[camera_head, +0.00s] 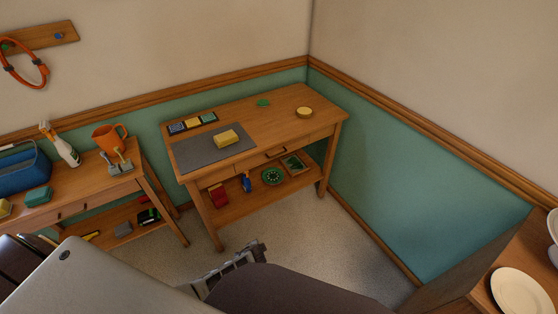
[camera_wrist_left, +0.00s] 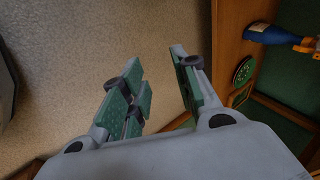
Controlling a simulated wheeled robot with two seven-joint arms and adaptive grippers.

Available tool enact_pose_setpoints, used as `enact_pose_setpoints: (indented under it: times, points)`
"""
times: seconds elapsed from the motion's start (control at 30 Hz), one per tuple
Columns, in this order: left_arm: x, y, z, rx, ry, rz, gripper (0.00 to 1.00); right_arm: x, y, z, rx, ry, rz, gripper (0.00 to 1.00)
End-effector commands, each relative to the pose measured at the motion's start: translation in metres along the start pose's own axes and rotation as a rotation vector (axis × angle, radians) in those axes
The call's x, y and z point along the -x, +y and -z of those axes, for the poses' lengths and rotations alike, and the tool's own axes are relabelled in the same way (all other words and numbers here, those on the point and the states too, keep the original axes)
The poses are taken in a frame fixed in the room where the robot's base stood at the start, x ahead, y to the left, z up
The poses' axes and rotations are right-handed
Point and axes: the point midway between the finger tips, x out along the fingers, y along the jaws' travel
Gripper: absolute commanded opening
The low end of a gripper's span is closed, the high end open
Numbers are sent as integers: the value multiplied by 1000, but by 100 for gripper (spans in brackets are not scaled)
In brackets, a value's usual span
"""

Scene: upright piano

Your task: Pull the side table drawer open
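The side table is a wooden table (camera_head: 310,122) standing in the corner in the head view. Its front apron holds a drawer with a dark handle (camera_head: 276,153); the drawer front looks flush, so it appears shut. My left gripper (camera_head: 235,268) is low in front of the table, apart from the handle, and partly hidden by my arm. In the left wrist view its fingers (camera_wrist_left: 152,78) are spread with nothing between them, beside the wooden lower shelf (camera_wrist_left: 228,50). The drawer handle does not show in that view. My right gripper is not in view.
On the table lie a grey mat (camera_head: 190,155), a yellow block (camera_head: 227,138) and a round yellow tin (camera_head: 304,112). The lower shelf holds a blue bottle (camera_wrist_left: 265,33) and a green round item (camera_wrist_left: 243,71). Another table (camera_head: 100,190) stands left. Carpet in front is clear.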

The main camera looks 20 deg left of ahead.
Motion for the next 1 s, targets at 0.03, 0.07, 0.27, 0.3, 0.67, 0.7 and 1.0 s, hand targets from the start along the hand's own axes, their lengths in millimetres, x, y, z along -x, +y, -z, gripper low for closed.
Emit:
enact_pose_setpoints:
  times: [0.03, 0.07, 0.27, 0.3, 0.67, 0.7, 1.0]
  points:
    - [3, -26, 29, -38, 24, 63, 30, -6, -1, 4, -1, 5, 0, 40]
    - [7, -39, 43, -60, 33, 98, 30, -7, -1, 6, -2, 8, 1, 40]
    - [47, -120, 129, -175, 93, 346, 30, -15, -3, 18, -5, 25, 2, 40]
    - [58, -135, 145, -192, 105, 399, 30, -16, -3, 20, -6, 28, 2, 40]
    - [157, -221, 238, -252, 192, 773, 30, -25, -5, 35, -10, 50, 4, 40]
    - [163, -224, 242, -253, 196, 791, 30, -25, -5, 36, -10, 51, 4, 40]
    - [173, -230, 248, -253, 203, 821, 30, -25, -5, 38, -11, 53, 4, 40]
